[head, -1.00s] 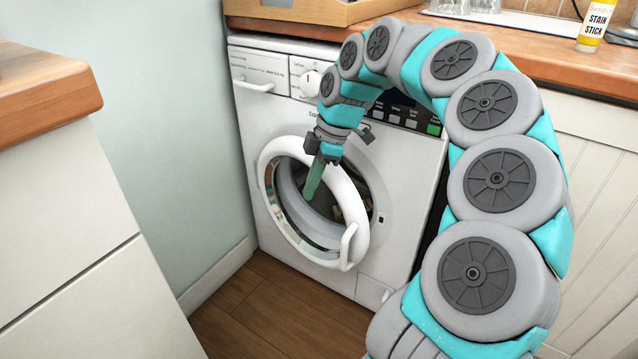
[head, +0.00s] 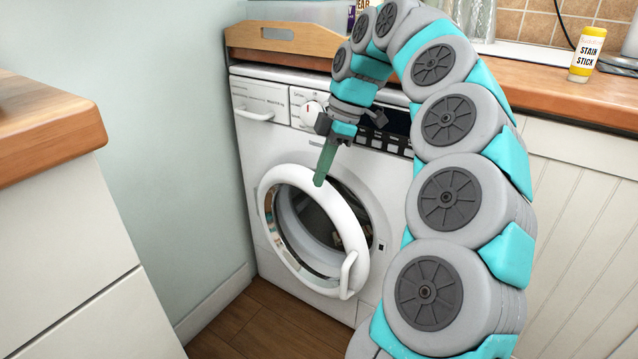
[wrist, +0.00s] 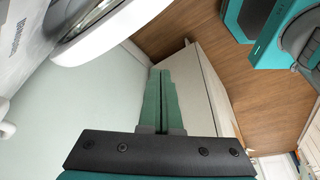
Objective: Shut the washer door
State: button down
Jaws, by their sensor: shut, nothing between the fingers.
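The white washer (head: 375,200) stands under the wooden counter against the pale green wall. Its round door (head: 350,232), a white ring with a glass middle, stands ajar, with dark drum space showing behind its right side. The door's handle (head: 348,274) is at its lower right. My gripper (head: 320,182) is shut and empty, pointing down in front of the door's upper rim; I cannot tell whether it touches the rim. In the wrist view, the green fingers (wrist: 163,82) are together and part of the white door rim (wrist: 95,40) shows at upper left.
A white cabinet with a wooden top (head: 45,125) stands at the left, leaving a floor gap (head: 245,325) before the washer. A wooden tray (head: 280,42) and a yellow stain stick bottle (head: 587,55) are on the counter.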

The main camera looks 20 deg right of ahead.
jog(key=s+a+f+n+g+h, duration=0.1)
jog(key=s+a+f+n+h, duration=0.1)
jog(key=s+a+f+h, duration=0.3)
jog(key=n+t+h+b, duration=0.2)
jog(key=n+t+h, duration=0.2)
jog(key=h, duration=0.3)
send_near(342, 232)
notch_tip(342, 232, down, 5)
jog(key=d, duration=0.1)
jog(key=w+d, duration=0.1)
jog(key=shift+w+d+f, duration=0.1)
jog(key=shift+w+d, duration=0.1)
jog(key=shift+d, duration=0.15)
jog(key=shift+w+d, duration=0.2)
jog(key=shift+d, duration=0.2)
jog(key=shift+d+p, duration=0.35)
jog(key=shift+d, duration=0.1)
jog(key=w+d+p, duration=0.2)
jog(key=d, duration=0.4)
jog(key=shift+w+r+n+p, duration=0.2)
jog(key=shift+w+n+p, duration=0.1)
jog(key=shift+p, duration=0.05)
